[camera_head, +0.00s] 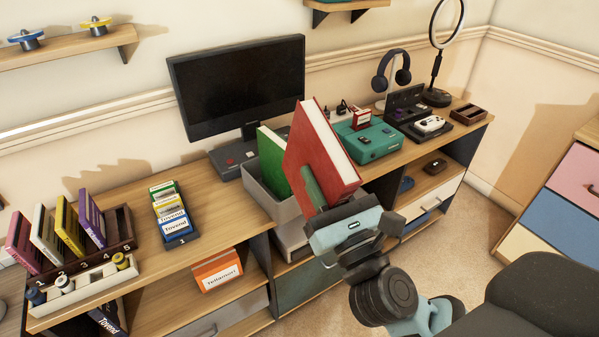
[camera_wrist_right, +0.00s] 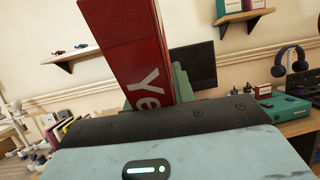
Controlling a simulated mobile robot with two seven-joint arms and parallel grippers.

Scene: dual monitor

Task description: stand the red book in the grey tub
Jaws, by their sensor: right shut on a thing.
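The red book (camera_head: 319,154) is held upright and tilted in my right gripper (camera_head: 326,206), in front of and partly over the grey tub. It also shows in the right wrist view (camera_wrist_right: 126,45), with white letters on its spine. The grey tub (camera_head: 262,193) stands on the desk, and a green book (camera_head: 272,158) stands in it, leaning. The red book hides the tub's right part, so I cannot tell whether its lower end is inside. My right gripper is shut on the red book. My left gripper is not in view.
A monitor (camera_head: 240,84) stands behind the tub. A teal console (camera_head: 372,139) is right of the tub. Clear desk lies between the box and the tub.

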